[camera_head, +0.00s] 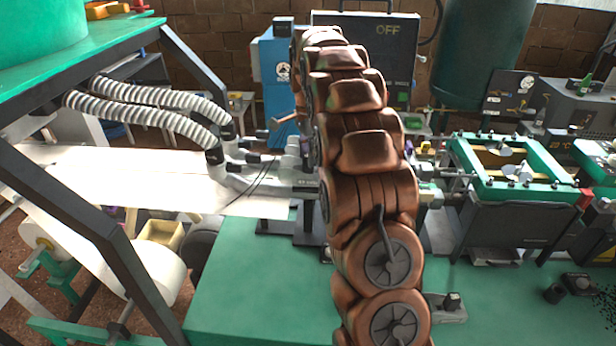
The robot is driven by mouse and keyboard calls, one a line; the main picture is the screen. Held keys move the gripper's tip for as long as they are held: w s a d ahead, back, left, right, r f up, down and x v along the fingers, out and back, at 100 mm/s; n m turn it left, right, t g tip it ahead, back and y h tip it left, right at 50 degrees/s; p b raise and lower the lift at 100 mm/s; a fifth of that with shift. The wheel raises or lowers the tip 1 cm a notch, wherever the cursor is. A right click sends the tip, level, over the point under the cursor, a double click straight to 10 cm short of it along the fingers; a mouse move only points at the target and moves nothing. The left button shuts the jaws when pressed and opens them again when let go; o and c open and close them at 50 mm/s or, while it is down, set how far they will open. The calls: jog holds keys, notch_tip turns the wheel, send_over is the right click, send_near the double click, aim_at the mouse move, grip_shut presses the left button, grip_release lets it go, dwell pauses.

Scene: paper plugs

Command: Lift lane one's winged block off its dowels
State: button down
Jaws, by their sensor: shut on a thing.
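My copper-coloured arm rises through the middle of the view and bends away at the top. My gripper is hidden behind it, so its jaws and anything between them cannot be seen. I cannot make out lane one's winged block or its dowels. The part of the machine behind the arm is covered. Small metal fittings (292,160) show just left of the arm, and a small purple piece (408,146) shows just right of it.
A green machine bed (250,285) lies below. Ribbed white hoses (160,105) and a white sheet (120,175) are at left, under a dark frame (75,210). A green-framed unit (515,190) stands at right. A panel reading OFF (385,50) is behind.

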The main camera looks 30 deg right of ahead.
jog(key=shift+r+p, duration=0.3)
jog(key=shift+r, duration=1.45)
jog(key=shift+r+p, duration=0.35)
jog(key=shift+r, duration=1.05)
